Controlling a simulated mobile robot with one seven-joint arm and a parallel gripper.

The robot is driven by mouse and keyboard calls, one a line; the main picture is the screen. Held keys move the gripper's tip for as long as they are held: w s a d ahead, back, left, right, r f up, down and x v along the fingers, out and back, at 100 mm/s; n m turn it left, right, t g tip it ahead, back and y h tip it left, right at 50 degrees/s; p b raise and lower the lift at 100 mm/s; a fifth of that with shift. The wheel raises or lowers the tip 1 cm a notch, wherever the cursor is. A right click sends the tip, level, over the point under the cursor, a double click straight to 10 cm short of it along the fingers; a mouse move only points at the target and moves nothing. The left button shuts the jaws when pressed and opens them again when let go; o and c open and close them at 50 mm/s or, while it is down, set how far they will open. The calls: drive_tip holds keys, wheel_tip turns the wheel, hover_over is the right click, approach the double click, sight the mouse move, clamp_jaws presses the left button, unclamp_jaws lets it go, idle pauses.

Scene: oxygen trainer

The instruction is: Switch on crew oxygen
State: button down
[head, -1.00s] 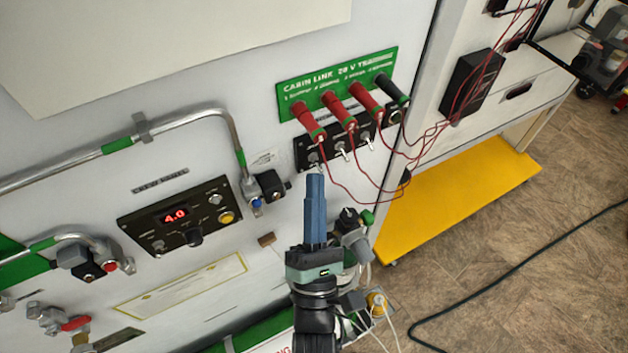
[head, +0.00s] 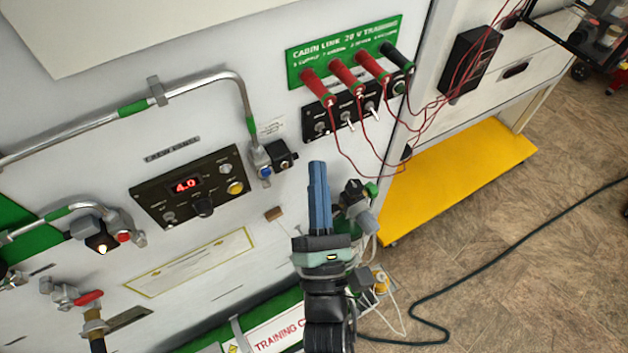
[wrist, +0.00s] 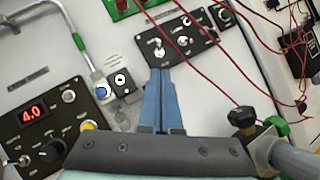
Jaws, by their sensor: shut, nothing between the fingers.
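My gripper (head: 318,164) has its two blue fingers together, with nothing between them. It points at the white wall panel, just below a black switch plate (head: 333,124) with several small metal toggles. In the wrist view the fingertips (wrist: 160,72) lie below the plate's leftmost toggle (wrist: 159,47), apart from it in the picture. A dark control panel (head: 148,192) to the left has a red display (head: 186,186) reading 4.0, a black knob (head: 203,207), a yellow button (head: 235,187) and small toggles. The label (head: 172,149) above it starts with "CREW"; the rest is hard to read.
A grey pipe (head: 210,76) ends at a valve block (head: 261,160). A black-knobbed fitting (head: 354,190) stands close right of my fingers.

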drive_tip(key=r+b+v, duration=0.1)
drive_tip(key=b+v, duration=0.2)
drive_tip(key=v, duration=0.7)
drive_tip(key=shift+s+r, duration=0.25)
drive_tip(key=shift+s, duration=0.35)
drive_tip(key=shift+d, duration=0.15)
